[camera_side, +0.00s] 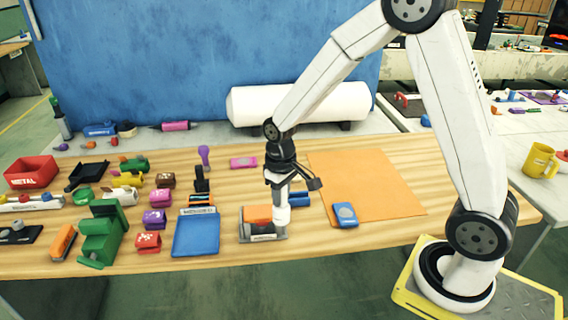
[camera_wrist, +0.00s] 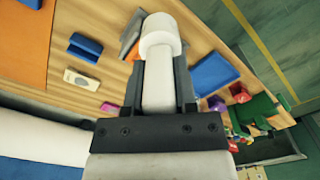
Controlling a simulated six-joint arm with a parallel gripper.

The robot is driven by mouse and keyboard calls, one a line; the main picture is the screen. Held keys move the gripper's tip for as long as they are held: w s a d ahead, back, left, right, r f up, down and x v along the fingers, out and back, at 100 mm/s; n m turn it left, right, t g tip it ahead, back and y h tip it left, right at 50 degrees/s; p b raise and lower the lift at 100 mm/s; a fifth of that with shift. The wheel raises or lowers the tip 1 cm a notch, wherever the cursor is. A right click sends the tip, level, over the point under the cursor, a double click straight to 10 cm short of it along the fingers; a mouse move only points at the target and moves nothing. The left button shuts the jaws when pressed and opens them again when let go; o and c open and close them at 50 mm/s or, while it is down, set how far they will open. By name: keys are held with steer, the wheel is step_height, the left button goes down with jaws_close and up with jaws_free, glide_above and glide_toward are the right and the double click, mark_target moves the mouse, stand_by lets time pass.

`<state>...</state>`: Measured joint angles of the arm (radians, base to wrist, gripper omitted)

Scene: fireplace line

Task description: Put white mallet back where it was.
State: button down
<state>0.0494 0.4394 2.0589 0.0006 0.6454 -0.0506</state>
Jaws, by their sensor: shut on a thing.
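The white mallet (camera_side: 282,214) hangs below my gripper (camera_side: 284,185) in the side view, its head at the bottom. In the wrist view my gripper (camera_wrist: 160,75) is shut on the mallet's handle, with the thick round head (camera_wrist: 160,36) beyond the fingertips. The head is beside or over the right end of a small grey tray (camera_side: 246,238) with an orange block (camera_side: 257,214). I cannot tell whether the mallet touches the tray. The tray is mostly hidden behind the head in the wrist view.
A blue tray (camera_side: 196,236) lies to the left, with several small coloured blocks and a green stand (camera_side: 101,238) farther left. A blue block (camera_side: 300,200) is just right of my gripper.

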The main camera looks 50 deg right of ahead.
steer(key=s+d+f, duration=0.2)
steer(key=s+d, duration=0.1)
steer(key=d, duration=0.6)
steer(key=shift+d+f, duration=0.25)
steer(key=shift+s+f, duration=0.1)
steer(key=shift+f, duration=0.05)
steer(key=shift+f, duration=3.65)
steer(key=shift+f, duration=0.55)
steer(key=c, duration=0.7)
jaws_free()
